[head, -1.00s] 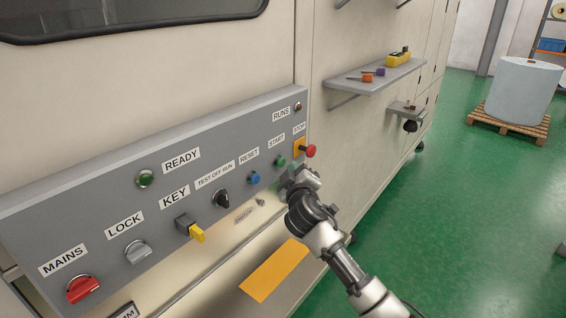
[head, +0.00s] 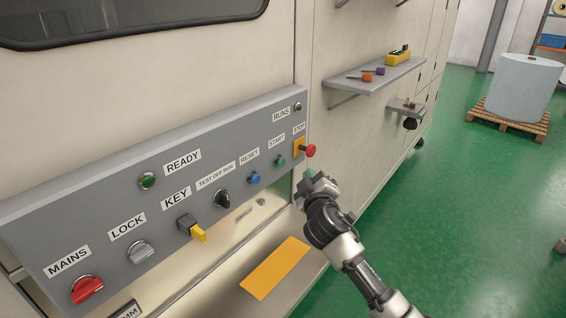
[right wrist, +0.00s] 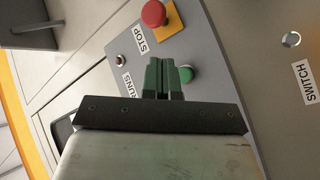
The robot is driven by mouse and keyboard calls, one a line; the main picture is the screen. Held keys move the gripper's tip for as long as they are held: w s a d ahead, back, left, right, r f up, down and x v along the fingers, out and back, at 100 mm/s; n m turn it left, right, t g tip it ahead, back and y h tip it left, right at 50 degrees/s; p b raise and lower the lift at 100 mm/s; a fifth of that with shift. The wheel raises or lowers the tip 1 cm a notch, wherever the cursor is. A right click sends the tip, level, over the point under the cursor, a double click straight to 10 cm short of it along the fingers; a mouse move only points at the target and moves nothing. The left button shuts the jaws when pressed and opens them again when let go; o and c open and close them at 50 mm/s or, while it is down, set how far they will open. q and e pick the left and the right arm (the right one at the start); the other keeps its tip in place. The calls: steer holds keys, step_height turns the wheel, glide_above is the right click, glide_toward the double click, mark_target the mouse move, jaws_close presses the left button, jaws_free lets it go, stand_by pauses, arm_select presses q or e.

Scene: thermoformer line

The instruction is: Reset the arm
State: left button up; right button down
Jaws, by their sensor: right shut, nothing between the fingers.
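My right gripper (head: 309,175) is just in front of the right end of the grey control panel (head: 110,185), below the red STOP button (head: 310,151). In the right wrist view its green fingers (right wrist: 163,78) are shut with nothing between them. The green START button (right wrist: 186,74) shows right beside the fingertips there, and the STOP button (right wrist: 153,13) lies beyond them. In the head view the START button (head: 281,160) is uncovered, left of the gripper, with the blue RESET button (head: 254,177) further left. My left gripper is not in view.
The panel also carries the red MAINS switch (head: 87,289), LOCK knob (head: 140,251) and yellow-tagged KEY switch (head: 193,229). A shelf (head: 375,82) with small tools juts from the machine wall at the right. Green floor (head: 470,230) is open to the right.

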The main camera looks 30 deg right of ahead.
stand_by(0.6)
steer(key=s+a+f+m+g+y, duration=0.25)
steer(key=s+a+f+g, duration=0.4)
steer(key=s+f, duration=0.65)
steer(key=s+a+f+g+y, duration=0.2)
steer(key=s+a+f+g, duration=0.15)
steer(key=s, duration=0.35)
steer(key=s+a+f+g+y, duration=0.1)
steer(key=s+a+f+g, duration=0.1)
steer(key=s+a, duration=0.35)
steer(key=s+a+f+g+y, duration=0.2)
steer(key=s, duration=0.7)
step_height(320, 180, down, 26)
steer(key=g, duration=0.1)
steer(key=s+d+f+g, duration=0.1)
steer(key=s+d+f, duration=0.1)
steer(key=s+f, duration=1.3)
steer(key=shift+s+d, duration=0.4)
steer(key=shift+s, duration=0.45)
steer(key=shift+f, duration=0.1)
